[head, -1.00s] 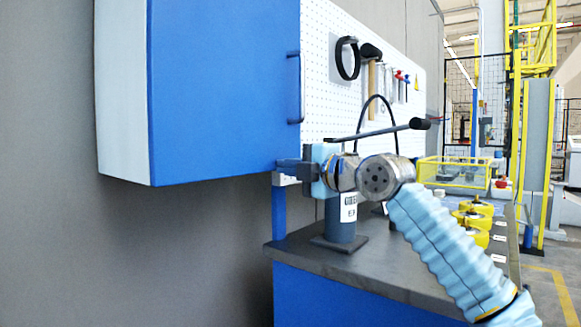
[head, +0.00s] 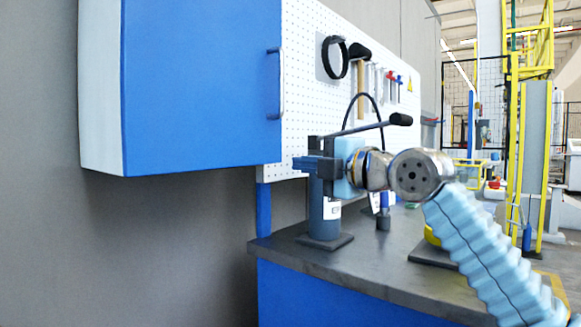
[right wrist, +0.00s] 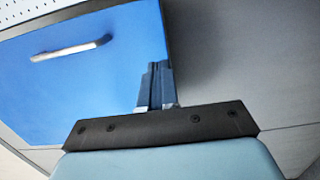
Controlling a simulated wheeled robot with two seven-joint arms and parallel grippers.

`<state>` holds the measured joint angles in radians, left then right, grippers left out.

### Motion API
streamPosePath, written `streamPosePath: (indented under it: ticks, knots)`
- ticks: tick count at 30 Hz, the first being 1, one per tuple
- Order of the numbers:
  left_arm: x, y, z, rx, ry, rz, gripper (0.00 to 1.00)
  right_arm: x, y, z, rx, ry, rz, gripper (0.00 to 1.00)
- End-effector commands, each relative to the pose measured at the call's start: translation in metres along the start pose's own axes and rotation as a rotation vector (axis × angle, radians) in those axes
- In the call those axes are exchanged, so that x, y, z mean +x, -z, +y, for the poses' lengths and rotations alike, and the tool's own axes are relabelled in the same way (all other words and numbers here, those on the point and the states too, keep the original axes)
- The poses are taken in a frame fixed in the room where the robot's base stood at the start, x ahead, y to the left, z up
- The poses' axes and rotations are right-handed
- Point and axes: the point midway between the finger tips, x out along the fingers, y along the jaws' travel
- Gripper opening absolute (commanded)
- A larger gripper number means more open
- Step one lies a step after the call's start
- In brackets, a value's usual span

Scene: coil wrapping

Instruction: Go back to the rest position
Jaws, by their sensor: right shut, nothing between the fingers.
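My right gripper (head: 302,163) is in the middle of the head view, in front of the pegboard and just below the right end of the blue cabinet (head: 202,90). Its fingers point left and are closed together with nothing between them. In the right wrist view the shut fingers (right wrist: 156,84) show against the blue cabinet door (right wrist: 95,75) and appear apart from it. My right arm reaches in from the lower right in a light blue sleeve. My left gripper is in neither view.
A workbench (head: 330,272) with a dark top stands below, carrying a blue-grey post tool with a long lever (head: 370,128). A pegboard (head: 310,100) with hanging tools is behind. The cabinet has a handle (head: 275,85). Yellow frames (head: 515,150) stand at right.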

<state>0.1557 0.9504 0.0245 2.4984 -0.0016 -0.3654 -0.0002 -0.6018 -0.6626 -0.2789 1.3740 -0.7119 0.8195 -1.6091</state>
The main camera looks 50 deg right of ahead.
Motion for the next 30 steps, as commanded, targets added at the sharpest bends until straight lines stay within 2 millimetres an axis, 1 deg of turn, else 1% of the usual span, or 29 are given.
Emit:
streamPosePath:
  ticks: [1,3,6,9,17,20,23,26,27,29,30]
  knots:
    - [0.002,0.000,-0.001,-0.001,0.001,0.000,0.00,-0.010,-0.002,-0.001,0.001,0.000,-0.002,0.00]
    - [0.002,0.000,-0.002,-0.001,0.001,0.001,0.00,-0.022,-0.003,-0.001,0.001,0.000,-0.001,0.00]
    - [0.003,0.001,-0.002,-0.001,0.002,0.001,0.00,-0.035,-0.004,0.000,0.001,0.000,-0.002,0.00]
    - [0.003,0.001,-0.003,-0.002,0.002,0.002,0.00,-0.043,-0.005,0.000,0.000,0.001,-0.001,0.00]
    - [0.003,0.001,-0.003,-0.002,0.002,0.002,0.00,-0.047,-0.005,0.000,0.000,0.001,0.000,0.00]
    - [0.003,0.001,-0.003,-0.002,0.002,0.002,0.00,-0.040,0.003,0.000,0.000,0.009,0.007,0.00]
    - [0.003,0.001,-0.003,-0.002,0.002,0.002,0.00,-0.015,0.031,-0.004,0.005,0.038,0.031,0.00]
    - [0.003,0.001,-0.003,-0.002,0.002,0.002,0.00,0.031,0.082,-0.019,0.028,0.098,0.076,0.00]
    - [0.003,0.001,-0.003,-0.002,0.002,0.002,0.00,0.053,0.106,-0.031,0.045,0.131,0.097,0.00]
    - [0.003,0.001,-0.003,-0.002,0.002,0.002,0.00,0.085,0.143,-0.054,0.078,0.187,0.127,0.00]
    - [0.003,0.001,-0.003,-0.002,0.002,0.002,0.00,0.106,0.166,-0.072,0.104,0.227,0.144,0.00]
